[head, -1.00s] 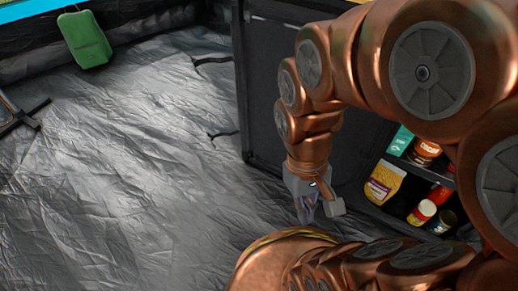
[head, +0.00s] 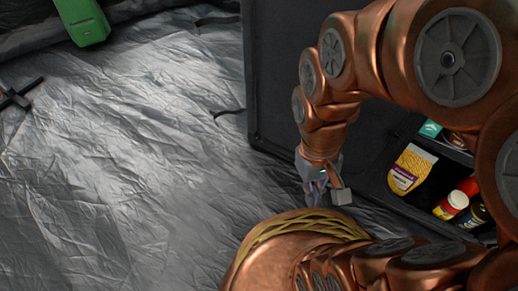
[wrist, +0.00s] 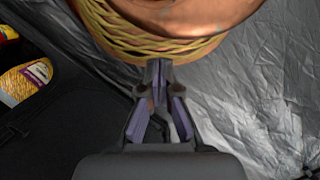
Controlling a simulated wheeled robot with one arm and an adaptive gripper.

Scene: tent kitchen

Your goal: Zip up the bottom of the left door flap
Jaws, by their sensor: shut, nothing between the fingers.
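My gripper (head: 318,198) hangs pointing down in the head view, just above and behind my copper base. Its fingers are shut with nothing between them. In the wrist view the gripper (wrist: 158,68) points at the copper body with its yellow braided band, close to it. The left door flap and its zip cannot be made out in either view.
A dark cabinet (head: 290,90) stands behind my arm. A green case (head: 82,20) lies at the top left. A black crossed frame leg (head: 18,95) is at the left edge. The floor between is clear.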

